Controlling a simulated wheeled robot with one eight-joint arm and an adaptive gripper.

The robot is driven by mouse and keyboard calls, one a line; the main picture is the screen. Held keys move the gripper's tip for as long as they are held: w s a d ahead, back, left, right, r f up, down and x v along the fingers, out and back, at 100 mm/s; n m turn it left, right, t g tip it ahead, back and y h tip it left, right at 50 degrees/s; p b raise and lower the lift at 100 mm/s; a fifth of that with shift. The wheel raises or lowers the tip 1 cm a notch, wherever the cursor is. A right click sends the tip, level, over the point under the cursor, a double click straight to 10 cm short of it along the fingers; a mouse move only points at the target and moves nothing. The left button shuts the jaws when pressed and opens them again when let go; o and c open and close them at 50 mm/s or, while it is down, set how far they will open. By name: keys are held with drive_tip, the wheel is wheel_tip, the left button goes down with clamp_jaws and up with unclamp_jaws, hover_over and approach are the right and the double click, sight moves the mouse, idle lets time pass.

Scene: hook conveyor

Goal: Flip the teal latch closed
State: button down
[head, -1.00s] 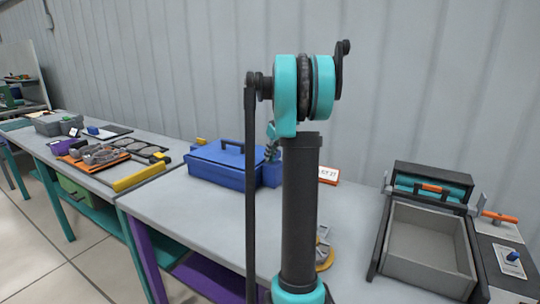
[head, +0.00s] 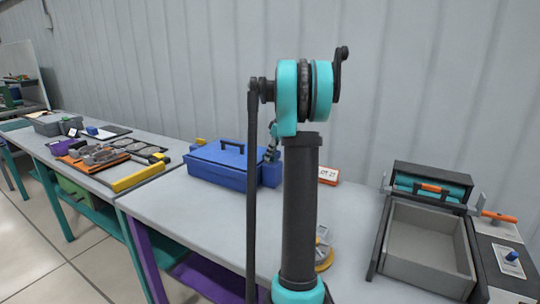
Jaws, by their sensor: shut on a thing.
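My arm stands upright in the middle of the head view and hides part of the bench behind it. My gripper does not show clearly. A black housing (head: 433,171) at the right holds a teal part (head: 403,182) with an orange handle in front. I cannot tell whether this teal part is the latch, nor whether it is open or closed. A grey open tray (head: 430,240) lies in front of the housing.
A blue toolbox (head: 215,164) stands left of my arm. A small orange-framed sign (head: 328,175) is just right of it. A yellow round item (head: 324,259) is partly hidden. A blue knob (head: 512,256) sits at the far right. The bench (head: 170,205) is clear at front left.

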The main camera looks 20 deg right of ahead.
drive_tip(key=c, duration=1.6)
unclamp_jaws()
drive_tip(key=shift+o, duration=0.2)
drive_tip(key=v, duration=1.2)
